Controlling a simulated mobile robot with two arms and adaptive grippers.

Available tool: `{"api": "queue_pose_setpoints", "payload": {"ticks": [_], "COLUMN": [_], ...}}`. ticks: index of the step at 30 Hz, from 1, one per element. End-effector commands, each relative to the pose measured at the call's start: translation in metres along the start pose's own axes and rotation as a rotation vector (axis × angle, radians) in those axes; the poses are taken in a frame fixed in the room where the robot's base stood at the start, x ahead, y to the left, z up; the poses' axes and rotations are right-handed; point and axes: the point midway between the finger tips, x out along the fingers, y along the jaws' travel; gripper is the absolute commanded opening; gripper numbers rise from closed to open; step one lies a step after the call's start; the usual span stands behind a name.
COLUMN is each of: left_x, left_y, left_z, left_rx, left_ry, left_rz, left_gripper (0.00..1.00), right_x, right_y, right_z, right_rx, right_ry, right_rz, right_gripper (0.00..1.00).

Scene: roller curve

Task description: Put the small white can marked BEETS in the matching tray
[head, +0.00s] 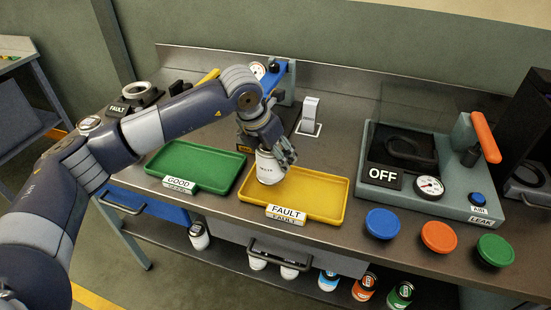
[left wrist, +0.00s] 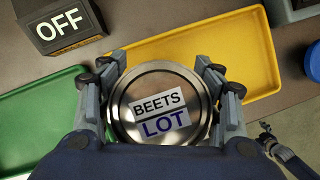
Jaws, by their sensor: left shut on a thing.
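The small white can (head: 268,168) is held upright in my left gripper (head: 272,150), over the left end of the yellow tray. In the left wrist view, its round metal lid (left wrist: 183,82) carries the labels BEETS and LOT, and the fingers (left wrist: 160,95) close on both sides of it. The yellow tray (head: 325,187) has a FAULT sign on its front. The green tray (head: 215,162) beside it on the left has a GOOD sign. Both trays look otherwise empty. Whether the can's base touches the yellow tray I cannot tell. My right gripper is not in view.
A grey leak tester (head: 455,190) with an OFF sign, gauge and orange lever stands on the right. Blue (head: 382,223), orange (head: 439,236) and green (head: 495,250) round buttons line the front edge. Several cans stand on the shelf below.

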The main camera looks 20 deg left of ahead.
Motion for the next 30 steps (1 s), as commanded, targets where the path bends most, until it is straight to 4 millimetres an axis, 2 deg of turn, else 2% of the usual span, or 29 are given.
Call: {"api": "queue_pose_setpoints", "payload": {"ticks": [5, 11, 20, 21, 23, 24, 30], "left_x": [0.009, 0.031, 0.035, 0.036, 0.035, 0.035, 0.035], "left_y": [-0.001, -0.001, -0.001, -0.001, -0.001, -0.001, -0.001], "left_z": [-0.001, -0.011, -0.012, -0.013, -0.013, -0.013, -0.013], "left_rx": [-0.001, -0.001, 0.000, 0.000, 0.000, 0.000, 0.000], "left_ry": [0.001, 0.000, -0.002, 0.000, 0.000, 0.000, 0.000], "left_rz": [0.002, 0.001, 0.001, 0.001, 0.001, 0.001, 0.001], "left_gripper": [0.23, 0.23, 0.23, 0.62, 0.76, 0.80, 0.80], "right_x": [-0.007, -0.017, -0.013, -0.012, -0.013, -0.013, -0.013], "right_y": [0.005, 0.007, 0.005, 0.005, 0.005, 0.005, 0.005], "right_z": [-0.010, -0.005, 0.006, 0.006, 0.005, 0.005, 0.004], "right_rx": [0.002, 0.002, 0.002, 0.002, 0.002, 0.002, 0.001], "right_ry": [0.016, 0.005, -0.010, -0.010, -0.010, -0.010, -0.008], "right_rz": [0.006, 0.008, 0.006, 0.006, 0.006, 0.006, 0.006], "right_gripper": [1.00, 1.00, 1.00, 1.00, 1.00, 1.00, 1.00]}}
